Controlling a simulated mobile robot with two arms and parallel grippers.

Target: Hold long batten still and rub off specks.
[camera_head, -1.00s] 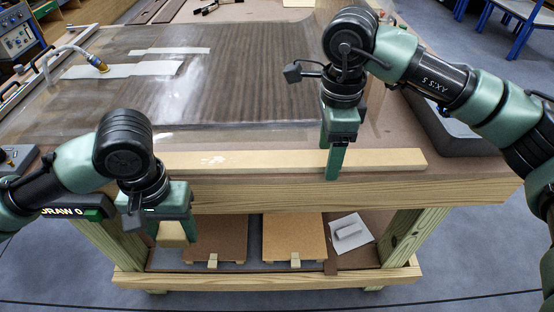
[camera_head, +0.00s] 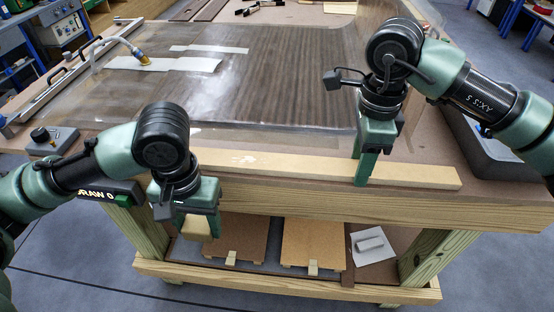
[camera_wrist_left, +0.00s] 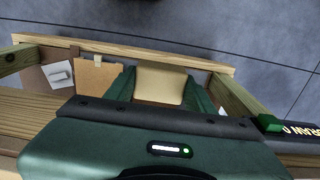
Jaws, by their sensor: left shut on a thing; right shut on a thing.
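The long batten (camera_head: 310,166) is a pale strip lying along the front edge of the bench top. Whitish specks (camera_head: 245,158) show on its left part. Its left end is close behind my left arm. My right gripper (camera_head: 366,166) is shut on the batten toward its right end, with a green finger down its front side. My left gripper (camera_head: 192,222) is shut on a pale tan block (camera_head: 199,227), held in front of the bench's front edge, apart from the batten. In the left wrist view the block (camera_wrist_left: 159,85) sits between the two green fingers.
Behind the batten a dark veneer panel (camera_head: 290,85) lies under clear film with pale strips (camera_head: 195,64) and a hose fitting. The lower shelf holds tan boards (camera_head: 313,243) and a grey-white sheet with a small block (camera_head: 372,246). A control box (camera_head: 52,140) stands at left.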

